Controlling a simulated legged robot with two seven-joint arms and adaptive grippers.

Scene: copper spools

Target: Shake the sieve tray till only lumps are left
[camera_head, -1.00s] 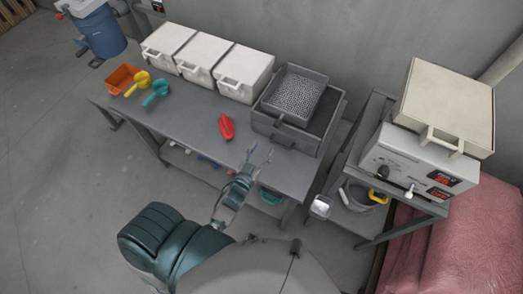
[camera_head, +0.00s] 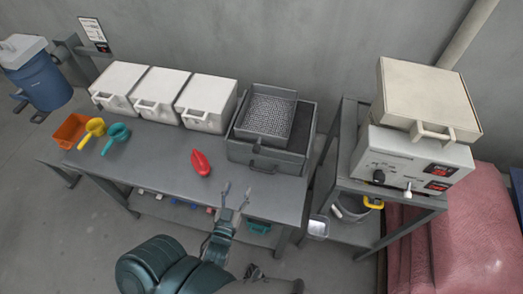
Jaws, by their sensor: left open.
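The sieve tray (camera_head: 268,113), a grey square tray with a mesh floor, sits in the top of a larger dark grey box (camera_head: 296,158) at the right end of the workbench. The mesh looks speckled; I cannot tell lumps from holes. My left gripper (camera_head: 236,193) is open and empty over the bench's front edge, in front of the box and apart from it. My right gripper is not in view.
A red scoop (camera_head: 201,163) lies on the workbench (camera_head: 163,160) left of the box. White lidded bins (camera_head: 207,103) line the back. An orange container (camera_head: 72,131), yellow scoop (camera_head: 92,132) and teal scoop (camera_head: 116,137) are at left. A machine (camera_head: 410,160) stands on the right-hand table.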

